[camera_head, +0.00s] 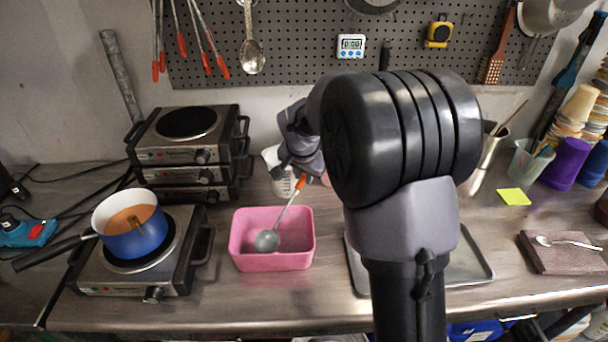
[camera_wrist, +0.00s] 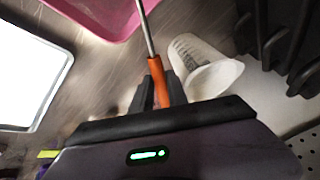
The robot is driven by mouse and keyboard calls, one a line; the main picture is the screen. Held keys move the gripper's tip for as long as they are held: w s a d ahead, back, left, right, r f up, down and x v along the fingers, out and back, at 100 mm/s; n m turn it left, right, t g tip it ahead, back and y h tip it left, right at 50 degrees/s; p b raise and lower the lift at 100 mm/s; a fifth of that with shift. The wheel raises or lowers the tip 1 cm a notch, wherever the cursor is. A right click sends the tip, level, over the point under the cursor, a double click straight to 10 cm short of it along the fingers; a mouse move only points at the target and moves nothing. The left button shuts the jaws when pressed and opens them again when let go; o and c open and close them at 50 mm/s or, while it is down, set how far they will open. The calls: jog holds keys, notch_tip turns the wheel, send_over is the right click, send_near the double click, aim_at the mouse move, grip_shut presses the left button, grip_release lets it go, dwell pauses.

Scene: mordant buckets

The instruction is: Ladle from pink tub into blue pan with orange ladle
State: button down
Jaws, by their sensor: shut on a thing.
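The pink tub (camera_head: 272,262) stands on the bench in the middle of the head view. My gripper (camera_head: 299,176) is behind and above it, shut on the orange handle of the ladle (camera_head: 285,216). The ladle slants down to the left, and its grey bowl shows within the tub's opening; I cannot tell whether it touches the bottom. In the wrist view my fingers (camera_wrist: 160,92) close around the orange handle (camera_wrist: 168,82), and the tub (camera_wrist: 112,10) shows at the top edge. The blue pan (camera_head: 140,243), holding an orange-brown content, sits on a hot plate at the left.
A white beaker (camera_wrist: 203,70) stands close beside my gripper. Stacked hot plates (camera_head: 180,150) stand behind the pan. The pan's black handle (camera_head: 52,252) points left. A metal tray (camera_head: 478,262) lies right of the tub, partly hidden by my arm. Tools hang on the pegboard (camera_head: 300,40).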

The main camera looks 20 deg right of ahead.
jog(key=shift+r, duration=0.1)
jog(key=shift+r+p, duration=2.6)
jog(key=shift+r, duration=1.25)
jog(key=shift+r+g+p, duration=0.3)
jog(key=shift+p, duration=0.9)
jog(key=r+g+y+p, duration=0.1)
jog(key=y+p, duration=0.1)
jog(key=p, duration=0.6)
jog(key=shift+r, duration=0.25)
jog(key=shift+f+p, duration=0.1)
jog(key=shift+p, duration=0.3)
